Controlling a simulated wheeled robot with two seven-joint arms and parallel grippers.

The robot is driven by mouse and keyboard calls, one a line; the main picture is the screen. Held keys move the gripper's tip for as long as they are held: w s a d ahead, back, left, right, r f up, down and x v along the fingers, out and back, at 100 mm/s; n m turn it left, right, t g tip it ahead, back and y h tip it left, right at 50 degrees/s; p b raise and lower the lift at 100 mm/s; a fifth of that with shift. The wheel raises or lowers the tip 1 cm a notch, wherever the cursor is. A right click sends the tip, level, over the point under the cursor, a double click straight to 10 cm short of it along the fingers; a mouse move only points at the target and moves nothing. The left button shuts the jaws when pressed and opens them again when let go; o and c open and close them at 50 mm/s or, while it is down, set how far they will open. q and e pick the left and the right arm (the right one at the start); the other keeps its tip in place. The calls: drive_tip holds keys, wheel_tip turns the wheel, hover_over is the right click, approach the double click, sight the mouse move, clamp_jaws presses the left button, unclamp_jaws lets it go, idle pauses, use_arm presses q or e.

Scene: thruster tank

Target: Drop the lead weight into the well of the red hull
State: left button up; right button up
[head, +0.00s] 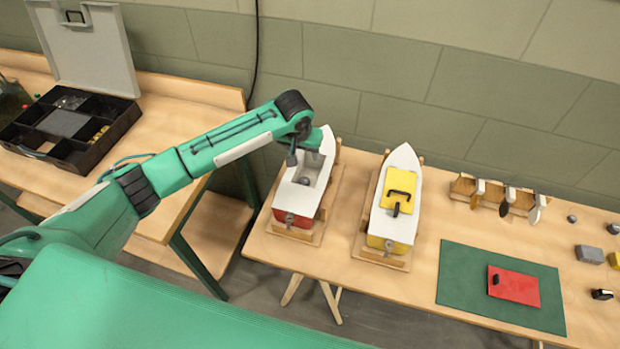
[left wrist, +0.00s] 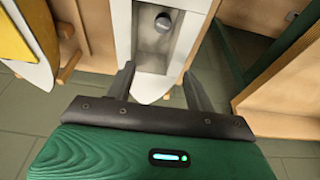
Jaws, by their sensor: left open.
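The red hull (head: 293,219) rests in a wooden cradle at the left of the right-hand table, its white deck open over a well. A small dark grey rounded piece, apparently the lead weight (head: 304,181), sits in the well. In the left wrist view the piece (left wrist: 163,21) shows on the pale floor of the well (left wrist: 152,55), with faint marks on its face. My left gripper (head: 293,158) is over the bow side of the red hull. Its jaws (left wrist: 158,82) are open with nothing between them. My right gripper is out of view.
A yellow hull (head: 391,244) with a yellow hatch (head: 396,190) stands close to the right. Further right are a propeller rack (head: 495,197), a green mat (head: 465,275) with a red plate (head: 515,287), and small blocks (head: 589,254). An open organizer box (head: 118,113) sits on the left table.

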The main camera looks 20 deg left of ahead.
use_arm(q)
drive_tip(key=b+v, duration=0.3)
drive_tip(key=v, duration=0.9)
drive_tip(key=shift+r, duration=0.35)
drive_tip(key=shift+s, duration=0.15)
